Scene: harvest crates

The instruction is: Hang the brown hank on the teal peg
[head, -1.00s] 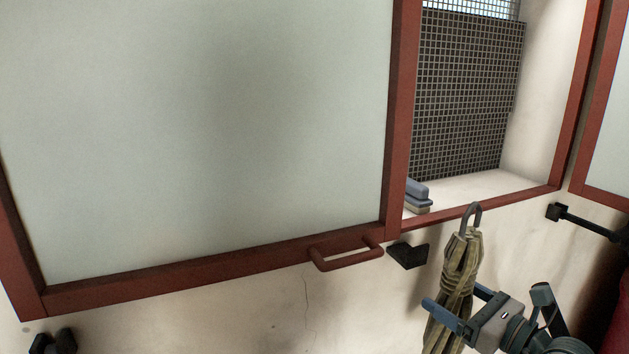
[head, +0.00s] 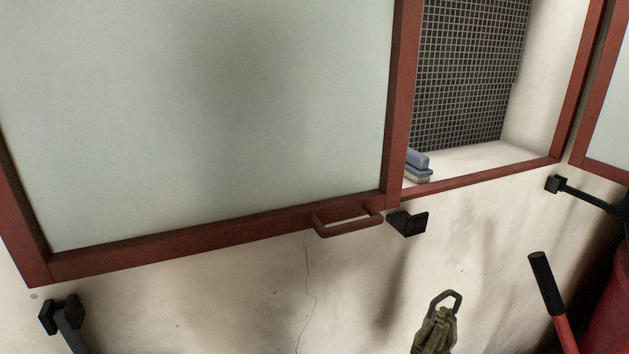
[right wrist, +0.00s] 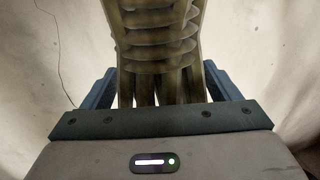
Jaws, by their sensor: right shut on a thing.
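My left gripper is in neither view. I see no teal peg in either view.
A red-framed window (head: 225,228) with a handle (head: 347,222) fills the upper left. A black bracket (head: 408,222) juts from the wall beside it. Blue and tan blocks (head: 418,165) lie on the sill. A red tool with a black grip (head: 545,284) stands at right.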

